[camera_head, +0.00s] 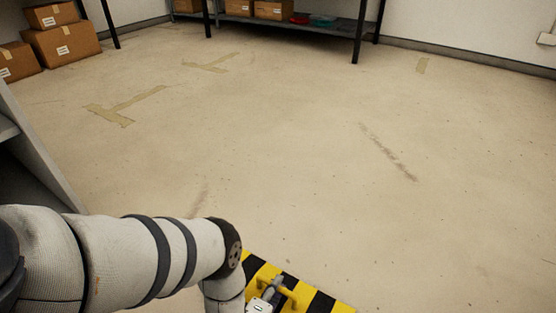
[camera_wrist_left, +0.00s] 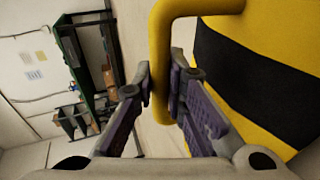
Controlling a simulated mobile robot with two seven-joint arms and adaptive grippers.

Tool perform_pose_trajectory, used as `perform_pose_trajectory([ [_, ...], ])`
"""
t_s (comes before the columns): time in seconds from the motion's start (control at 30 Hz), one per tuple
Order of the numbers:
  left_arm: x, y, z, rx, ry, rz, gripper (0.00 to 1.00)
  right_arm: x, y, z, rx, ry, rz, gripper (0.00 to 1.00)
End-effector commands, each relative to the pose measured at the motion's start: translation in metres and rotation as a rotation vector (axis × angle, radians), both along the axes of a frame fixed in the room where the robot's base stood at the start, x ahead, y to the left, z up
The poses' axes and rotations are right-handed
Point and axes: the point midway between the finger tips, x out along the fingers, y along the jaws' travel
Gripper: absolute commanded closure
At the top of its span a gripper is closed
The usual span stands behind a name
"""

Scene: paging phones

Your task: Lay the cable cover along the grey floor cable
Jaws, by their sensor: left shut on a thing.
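The cable cover (camera_head: 320,304) has yellow and black stripes and shows at the bottom edge of the head view, partly cut off. A yellow handle (camera_head: 289,294) stands up from it. My left gripper (camera_head: 268,298) is at this handle, partly cut off by the frame. In the left wrist view, the fingers of my left gripper (camera_wrist_left: 162,88) are shut on the yellow handle (camera_wrist_left: 160,45), with the striped cover (camera_wrist_left: 250,75) to the right. I cannot make out the grey floor cable in either view. My right gripper is not in view.
A dark scuff (camera_head: 388,152) and tape marks (camera_head: 125,106) lie on the floor, which is otherwise open. Cardboard boxes (camera_head: 62,42) stand at the back left. A shelf rack (camera_head: 290,24) stands at the back wall. A grey panel (camera_head: 35,140) is close at left.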

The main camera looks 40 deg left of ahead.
Motion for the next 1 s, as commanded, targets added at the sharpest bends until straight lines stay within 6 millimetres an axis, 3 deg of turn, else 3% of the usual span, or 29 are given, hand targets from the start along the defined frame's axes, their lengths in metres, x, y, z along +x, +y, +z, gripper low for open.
perform_pose_trajectory([
  [0.03,0.002,0.0,-0.013,0.002,-0.002,0.0,1.0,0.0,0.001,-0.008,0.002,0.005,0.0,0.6],
  [0.17,0.001,0.0,-0.03,0.002,-0.002,0.0,1.0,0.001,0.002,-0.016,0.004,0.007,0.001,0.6],
  [0.5,0.002,0.0,-0.031,0.001,-0.005,0.0,1.0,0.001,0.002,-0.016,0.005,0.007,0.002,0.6],
  [0.53,0.001,0.0,-0.033,0.0,0.0,0.0,0.86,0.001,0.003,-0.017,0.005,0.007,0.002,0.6],
  [0.6,0.001,0.0,-0.032,0.0,-0.001,0.0,0.7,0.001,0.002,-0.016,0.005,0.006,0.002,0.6],
  [0.93,0.001,0.0,-0.029,0.0,-0.001,0.0,0.68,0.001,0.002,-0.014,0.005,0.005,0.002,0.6],
  [1.0,-0.009,-0.004,-0.026,-0.001,0.002,-0.001,0.68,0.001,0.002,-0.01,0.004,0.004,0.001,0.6],
])
